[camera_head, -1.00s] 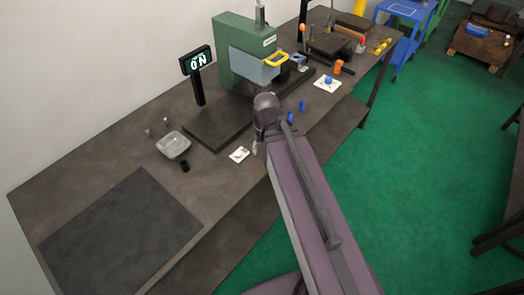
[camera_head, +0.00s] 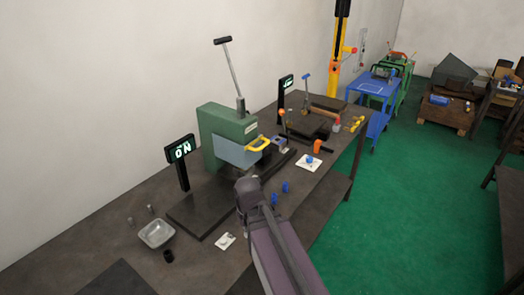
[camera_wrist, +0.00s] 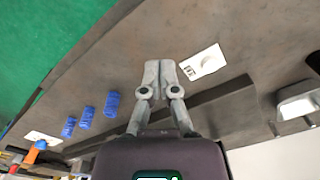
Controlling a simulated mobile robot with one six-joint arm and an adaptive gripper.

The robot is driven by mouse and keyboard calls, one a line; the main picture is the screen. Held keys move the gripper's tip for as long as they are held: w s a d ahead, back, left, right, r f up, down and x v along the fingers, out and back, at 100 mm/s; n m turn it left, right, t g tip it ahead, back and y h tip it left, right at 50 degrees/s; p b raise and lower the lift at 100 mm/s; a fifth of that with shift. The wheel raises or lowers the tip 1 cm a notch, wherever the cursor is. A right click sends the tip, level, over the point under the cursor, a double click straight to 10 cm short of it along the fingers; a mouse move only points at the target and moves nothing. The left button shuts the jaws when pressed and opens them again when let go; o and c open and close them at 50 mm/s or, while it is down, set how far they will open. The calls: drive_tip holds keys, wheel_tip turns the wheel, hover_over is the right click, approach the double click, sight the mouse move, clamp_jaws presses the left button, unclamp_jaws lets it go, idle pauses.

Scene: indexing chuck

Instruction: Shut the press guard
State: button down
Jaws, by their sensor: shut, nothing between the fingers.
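The green press (camera_head: 228,130) stands on the workbench, with a long lever rising from its top. Its guard (camera_head: 236,153) is a grey-blue panel on the front of the press head, with a yellow handle (camera_head: 259,144) at its right. A dark gap shows below the panel, so the guard seems to sit raised. My arm's wrist is in front of the press base and lower than the handle; the fingers are hidden in the head view. In the wrist view my gripper (camera_wrist: 158,72) is shut and empty above the bench, beside a white card (camera_wrist: 203,63). The press is not recognisable there.
A dark base plate (camera_head: 205,212) lies under the press. A lit display (camera_head: 181,150) stands at its left, a grey tray (camera_head: 156,233) in front. Blue pieces (camera_head: 285,187) and a white card with a blue knob (camera_head: 309,161) lie at the right.

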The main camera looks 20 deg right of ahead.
drive_tip(key=w+d+r+n+p, duration=0.2)
drive_tip(key=w+d+r+p, duration=0.2)
drive_tip(key=w+r+p, duration=0.35)
drive_tip(key=w+d+r+n+p, duration=0.1)
drive_tip(key=w+d+r+p, duration=0.3)
drive_tip(key=r+p, duration=0.55)
wheel_tip(320, 180, up, 14)
drive_tip(key=n+t+y+p, duration=0.1)
drive_tip(key=n+t+p, duration=0.15)
drive_tip(key=p, duration=1.05)
hover_over(264, 144)
drive_tip(key=s+d, duration=0.1)
drive_tip(key=s, duration=0.2)
drive_tip(key=shift+w+d+n+g, duration=0.25)
drive_tip(key=shift+n+g, duration=0.2)
drive_tip(key=shift+n, duration=0.1)
drive_tip(key=f+b, duration=0.4)
drive_tip(key=w+a+f+b, duration=0.1)
drive_tip(key=f+b, duration=0.4)
drive_tip(key=w+f+b, duration=0.1)
drive_tip(key=f+b, duration=0.3)
drive_tip(key=shift+a+f+b, duration=0.25)
drive_tip(key=shift+f+b, duration=0.1)
drive_tip(key=shift+b, duration=0.05)
drive_tip(key=shift+f, duration=0.1)
wheel_tip(264, 144, down, 8)
drive_tip(key=b, duration=0.8)
drive_tip(key=shift+s+b, duration=0.25)
drive_tip(key=shift+b, duration=0.05)
